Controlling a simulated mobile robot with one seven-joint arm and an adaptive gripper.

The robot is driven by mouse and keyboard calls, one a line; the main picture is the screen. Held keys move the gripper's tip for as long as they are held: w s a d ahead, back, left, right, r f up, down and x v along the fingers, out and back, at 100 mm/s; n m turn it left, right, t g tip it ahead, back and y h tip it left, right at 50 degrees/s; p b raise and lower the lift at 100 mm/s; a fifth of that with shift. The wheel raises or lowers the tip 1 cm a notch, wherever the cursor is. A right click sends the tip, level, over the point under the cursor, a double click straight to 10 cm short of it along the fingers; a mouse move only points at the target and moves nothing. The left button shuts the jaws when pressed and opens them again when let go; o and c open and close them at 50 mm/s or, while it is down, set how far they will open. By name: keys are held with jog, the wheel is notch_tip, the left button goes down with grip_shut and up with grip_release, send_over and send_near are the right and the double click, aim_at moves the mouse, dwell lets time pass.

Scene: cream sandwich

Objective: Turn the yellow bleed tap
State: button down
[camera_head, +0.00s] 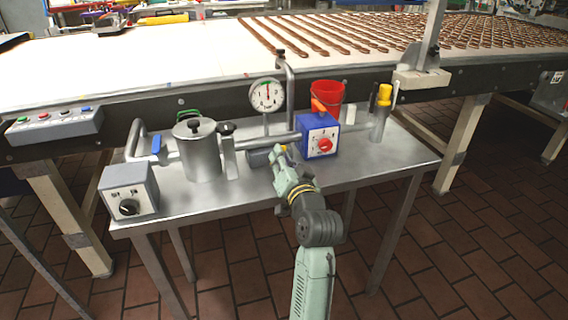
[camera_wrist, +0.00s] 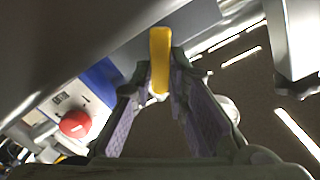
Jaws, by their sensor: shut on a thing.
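The yellow bleed tap (camera_wrist: 160,58) shows in the wrist view as a flat yellow lever with a rounded end. My gripper (camera_wrist: 162,72) has its two fingertips on either side of the lever, and it is shut on it near the tips. In the head view my gripper (camera_head: 281,157) reaches over the steel table to the pipework below the dial gauge. Only a small yellow bit of the tap (camera_head: 283,148) shows there; the rest is hidden by my gripper.
A blue box (camera_head: 319,148) with a red knob (camera_head: 325,145) stands close right of my gripper, with a red bucket (camera_head: 327,92) behind. A round gauge (camera_head: 267,95), a steel pot (camera_head: 198,152) and a grey control box (camera_head: 129,190) stand left. A yellow-capped cylinder (camera_head: 381,112) stands right.

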jog(key=shift+s+a+r+n+b, duration=0.15)
jog(key=shift+n+b, duration=0.15)
jog(key=shift+n, duration=0.35)
jog(key=shift+w+a+f+n+b, duration=0.1)
jog(key=shift+n+b, duration=0.15)
jog(key=shift+n, duration=0.35)
jog(key=shift+s+a+r+n+b, duration=0.15)
jog(key=shift+n+b, duration=0.15)
jog(key=shift+n, duration=0.35)
jog(key=c, duration=1.6)
grip_release()
jog(key=shift+o, duration=0.2)
jog(key=v, duration=0.7)
jog(key=shift+s, duration=0.2)
